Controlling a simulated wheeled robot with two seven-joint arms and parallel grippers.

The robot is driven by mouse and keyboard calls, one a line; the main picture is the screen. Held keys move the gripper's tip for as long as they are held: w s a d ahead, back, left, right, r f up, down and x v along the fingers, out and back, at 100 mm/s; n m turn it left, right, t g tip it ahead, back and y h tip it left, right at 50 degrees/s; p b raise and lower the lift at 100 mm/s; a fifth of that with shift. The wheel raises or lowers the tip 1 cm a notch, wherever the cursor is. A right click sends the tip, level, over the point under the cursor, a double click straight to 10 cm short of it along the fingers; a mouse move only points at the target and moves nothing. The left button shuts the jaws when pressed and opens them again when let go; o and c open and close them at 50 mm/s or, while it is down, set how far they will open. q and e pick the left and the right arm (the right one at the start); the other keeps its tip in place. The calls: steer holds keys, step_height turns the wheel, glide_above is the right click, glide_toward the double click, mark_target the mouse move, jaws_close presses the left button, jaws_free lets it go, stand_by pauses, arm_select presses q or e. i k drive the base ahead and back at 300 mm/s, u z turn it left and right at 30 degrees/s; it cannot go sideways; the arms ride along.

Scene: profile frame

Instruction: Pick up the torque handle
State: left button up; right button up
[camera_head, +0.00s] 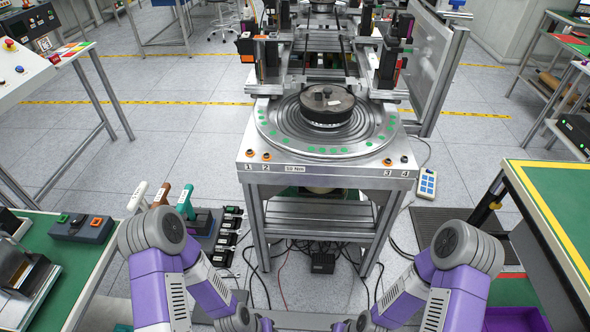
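Neither gripper's fingers can be made out there, and nothing is seen held.
A metal workstation with a round turntable (272,128) stands ahead in the middle. A grey-and-blue control box (82,228) lies on the left bench. A green table with a yellow border (560,215) is at right. Cables lie on the floor below the workstation.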

mark_target(183, 204)
steer(key=u, duration=1.3)
